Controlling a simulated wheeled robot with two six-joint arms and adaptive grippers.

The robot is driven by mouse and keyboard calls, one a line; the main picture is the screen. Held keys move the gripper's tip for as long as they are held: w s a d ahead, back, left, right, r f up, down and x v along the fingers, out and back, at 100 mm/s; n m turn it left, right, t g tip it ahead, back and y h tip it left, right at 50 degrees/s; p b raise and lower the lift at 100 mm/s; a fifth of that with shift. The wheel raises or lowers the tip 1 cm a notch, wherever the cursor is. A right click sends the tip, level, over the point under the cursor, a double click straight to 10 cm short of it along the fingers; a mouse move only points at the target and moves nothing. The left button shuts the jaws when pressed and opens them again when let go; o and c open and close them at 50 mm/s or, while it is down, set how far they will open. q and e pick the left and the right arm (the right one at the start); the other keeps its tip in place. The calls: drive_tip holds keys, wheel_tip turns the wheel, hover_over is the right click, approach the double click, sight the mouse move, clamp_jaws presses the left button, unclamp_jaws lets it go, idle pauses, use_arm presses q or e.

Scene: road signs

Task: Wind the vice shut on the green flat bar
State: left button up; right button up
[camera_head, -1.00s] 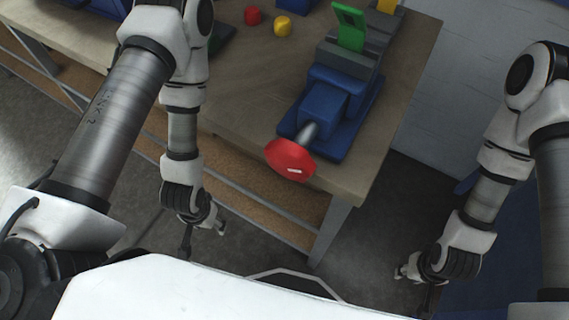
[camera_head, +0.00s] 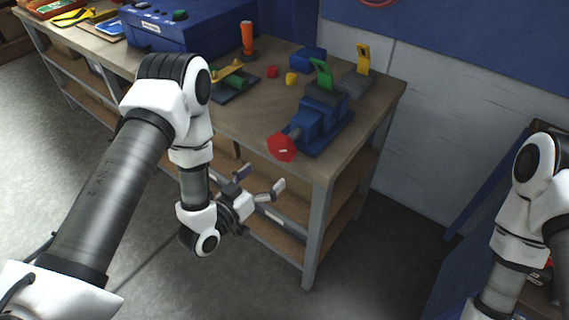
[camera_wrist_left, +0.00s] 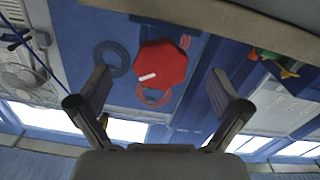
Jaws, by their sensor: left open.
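The blue vice (camera_head: 318,122) stands near the corner of the workbench. Its red octagonal handwheel (camera_head: 282,147) sits on a grey screw at the near end. The green flat bar (camera_head: 322,74) stands up at the vice's grey jaws; I cannot tell whether the jaws touch it. My left gripper (camera_head: 272,201) is open and empty, below and in front of the handwheel, beside the bench front. In the left wrist view, the red wheel (camera_wrist_left: 162,65) shows beyond and between the spread fingers, apart from them. My right gripper is out of view.
The workbench (camera_head: 235,120) has a front edge and leg close to my left gripper. Small red and yellow pieces, a blue block (camera_head: 308,59), an orange-handled tool (camera_head: 247,38) and a blue box (camera_head: 190,25) lie farther back. Open floor lies right of the bench.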

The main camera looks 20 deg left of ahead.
sight(277, 150)
use_arm(q)
drive_tip(key=w+r+p, duration=0.2)
drive_tip(key=r, duration=0.1)
drive_tip(key=shift+w+a, duration=0.2)
drive_tip(key=shift+w, duration=0.2)
drive_tip(key=x, duration=0.1)
drive_tip(key=p+x, duration=0.1)
drive_tip(key=x, duration=0.1)
drive_tip(key=p+x, duration=0.1)
drive_tip(key=x, duration=0.1)
drive_tip(key=shift+s+d+r, duration=0.15)
drive_tip(key=shift+d+r, duration=0.25)
drive_tip(key=shift+w+a+f, duration=0.15)
drive_tip(key=shift+w+f, duration=0.15)
drive_tip(key=shift+w, duration=0.15)
drive_tip(key=shift+s+r, duration=0.15)
drive_tip(key=c, duration=1)
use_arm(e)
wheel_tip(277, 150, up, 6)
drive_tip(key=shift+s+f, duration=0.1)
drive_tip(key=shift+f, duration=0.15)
